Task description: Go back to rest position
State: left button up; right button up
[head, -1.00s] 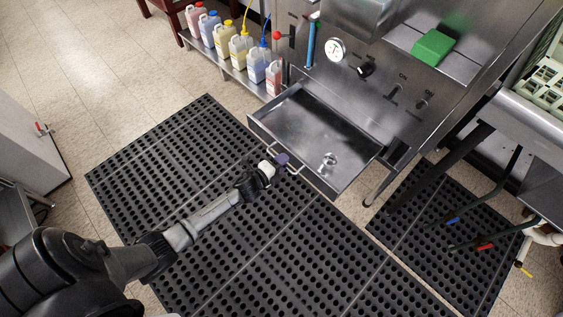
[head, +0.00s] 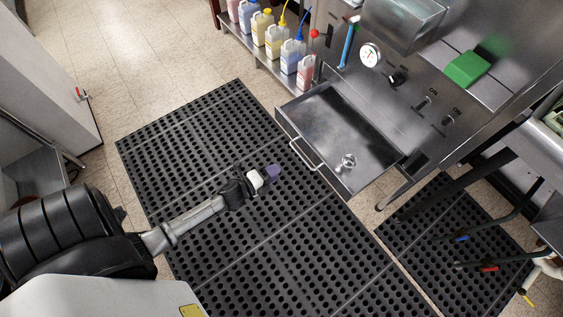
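My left arm comes in from the lower left in the head view. Its gripper (head: 272,174) hangs over the black floor mat, to the left of the open steel drawer (head: 318,139) and apart from its handle (head: 305,155). I cannot make out whether its fingers are open or shut, as they are small and seen from above. Nothing clearly shows held in it. My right gripper is not in view.
The black perforated mat (head: 215,150) covers the floor and is clear around the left gripper. Chemical jugs (head: 273,40) stand on a low shelf at the top. A green block (head: 466,69) lies on the steel machine. A grey cabinet (head: 45,60) stands at left.

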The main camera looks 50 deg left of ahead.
pick_arm(q)
jog(key=shift+s+r, duration=0.1)
jog(key=shift+s, duration=0.3)
dwell(0.4)
